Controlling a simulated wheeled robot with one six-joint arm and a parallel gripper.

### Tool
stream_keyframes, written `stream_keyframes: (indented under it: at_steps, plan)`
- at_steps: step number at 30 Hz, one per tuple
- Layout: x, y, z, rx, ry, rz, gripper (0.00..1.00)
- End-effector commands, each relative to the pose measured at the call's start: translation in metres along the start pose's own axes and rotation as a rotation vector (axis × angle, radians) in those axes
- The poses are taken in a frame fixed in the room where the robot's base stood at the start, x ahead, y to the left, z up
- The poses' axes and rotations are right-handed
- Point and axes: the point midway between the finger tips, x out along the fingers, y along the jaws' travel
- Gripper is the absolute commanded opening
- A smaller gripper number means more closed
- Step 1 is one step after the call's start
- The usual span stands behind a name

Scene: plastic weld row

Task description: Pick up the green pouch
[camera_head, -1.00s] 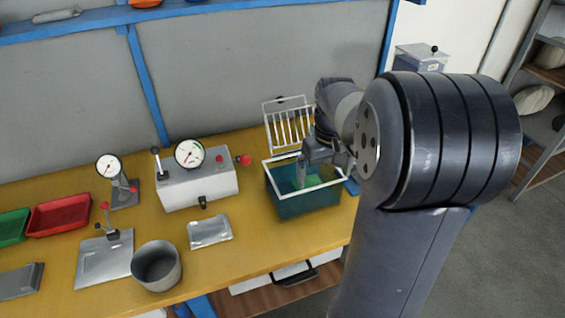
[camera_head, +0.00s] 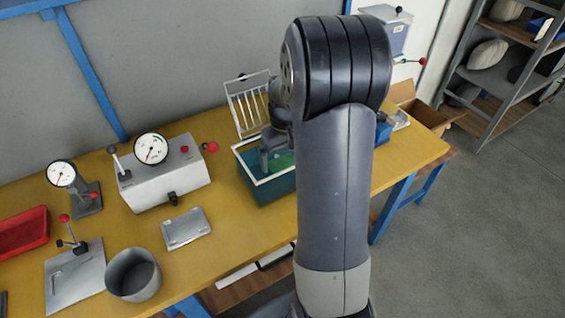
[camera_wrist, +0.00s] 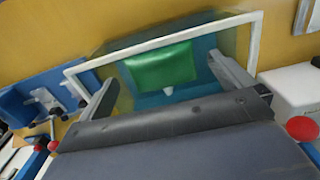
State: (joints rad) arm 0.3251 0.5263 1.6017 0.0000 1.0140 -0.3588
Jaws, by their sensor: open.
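The green pouch (camera_wrist: 162,67) lies inside a teal, see-through tank with a white rim (camera_head: 271,203). In the wrist view it shows between and beyond my two open fingers. In the head view only a small green patch (camera_head: 284,161) of it shows beside my gripper. My gripper (camera_wrist: 167,90) is open and empty, with its fingers reaching down into the tank, one on each side of the pouch. I cannot tell whether a finger touches it. My arm hides the right part of the tank in the head view.
A white wire rack (camera_head: 246,108) stands behind the tank. A gauge box (camera_head: 165,177) with a red knob, a silver plate (camera_head: 183,229) and a grey metal cup (camera_head: 134,275) are to the left on the yellow bench. Shelving (camera_head: 505,70) stands at the right.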

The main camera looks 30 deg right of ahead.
Motion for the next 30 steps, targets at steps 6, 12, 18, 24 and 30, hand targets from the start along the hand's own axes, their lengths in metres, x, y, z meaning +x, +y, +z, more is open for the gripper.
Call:
stream_keyframes:
  at_steps: [6, 12, 18, 24, 30]
  plan:
    - [0.025, 0.000, 0.000, 0.000, -0.001, 0.000, 1.00]
    - [0.026, 0.000, 0.000, 0.000, 0.001, 0.000, 1.00]
    - [0.026, 0.000, 0.000, 0.000, 0.001, 0.000, 0.87]
    - [0.026, 0.000, 0.000, 0.000, 0.001, 0.000, 0.71]
    - [0.026, 0.000, 0.000, 0.000, 0.001, 0.000, 0.59]
